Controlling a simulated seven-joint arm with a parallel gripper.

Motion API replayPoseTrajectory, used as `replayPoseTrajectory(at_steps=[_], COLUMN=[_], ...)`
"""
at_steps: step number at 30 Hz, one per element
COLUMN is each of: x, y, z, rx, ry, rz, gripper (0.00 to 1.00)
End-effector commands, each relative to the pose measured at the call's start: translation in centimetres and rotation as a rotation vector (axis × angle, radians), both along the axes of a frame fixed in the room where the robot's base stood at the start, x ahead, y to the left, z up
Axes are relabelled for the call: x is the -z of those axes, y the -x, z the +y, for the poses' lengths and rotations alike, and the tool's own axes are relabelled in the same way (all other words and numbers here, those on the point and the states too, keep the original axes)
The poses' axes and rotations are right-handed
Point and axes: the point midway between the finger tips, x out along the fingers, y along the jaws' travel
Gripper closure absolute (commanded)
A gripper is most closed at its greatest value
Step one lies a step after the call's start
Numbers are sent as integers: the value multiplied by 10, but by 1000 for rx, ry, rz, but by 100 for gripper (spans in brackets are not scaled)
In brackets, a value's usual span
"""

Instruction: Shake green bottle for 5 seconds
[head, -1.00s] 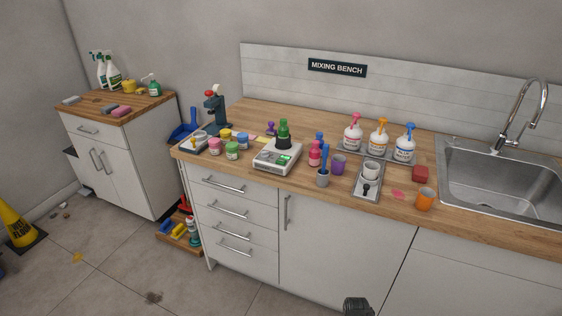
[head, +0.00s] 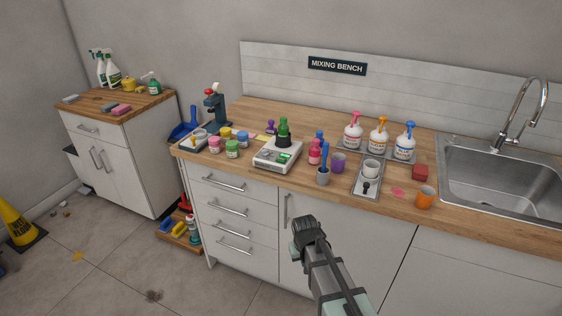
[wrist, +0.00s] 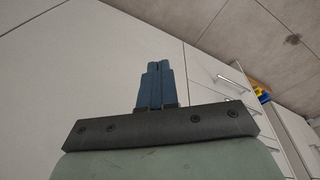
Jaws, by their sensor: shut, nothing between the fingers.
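The green bottle (head: 283,132) stands upright in the dark holder of a white device (head: 277,156) with a small green display, on the wooden bench top. My gripper (head: 305,222) is below the counter's front edge, before the white cabinet doors, well apart from the bottle. In the wrist view my gripper's two blue fingers (wrist: 155,84) are together with nothing between them. The wrist view shows cabinet fronts and floor; the bottle is not in it.
Small jars (head: 232,149) stand left of the device. A pink bottle (head: 315,152), a grey cup (head: 323,177) and a purple cup (head: 338,163) stand close on its right. Pump bottles (head: 378,139) stand behind. A sink (head: 502,180) is at the right.

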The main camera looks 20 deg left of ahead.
Motion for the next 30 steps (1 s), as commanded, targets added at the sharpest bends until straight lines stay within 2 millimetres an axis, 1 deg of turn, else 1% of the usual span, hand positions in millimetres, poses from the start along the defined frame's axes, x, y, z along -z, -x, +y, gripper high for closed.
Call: replayPoseTrajectory(at_steps=[1,3,11,17,18,20,21,23,27,29,30], x=[-13,-30,-100,-160,-172,-191,-205,-225,-274,-297,-311], y=[-8,-16,-41,-57,-60,-65,-69,-74,-88,-95,-101], z=[14,30,85,124,131,142,148,158,177,183,186], rx=[-14,-31,-83,-111,-115,-120,-122,-124,-118,-111,-105], ry=[-5,-11,-27,-35,-36,-37,-37,-38,-34,-29,-25], rz=[-22,-48,-154,-236,-253,-279,-297,-322,-387,-416,-434], gripper=[100,100,100,100,100,100,100,100,100,100,100])
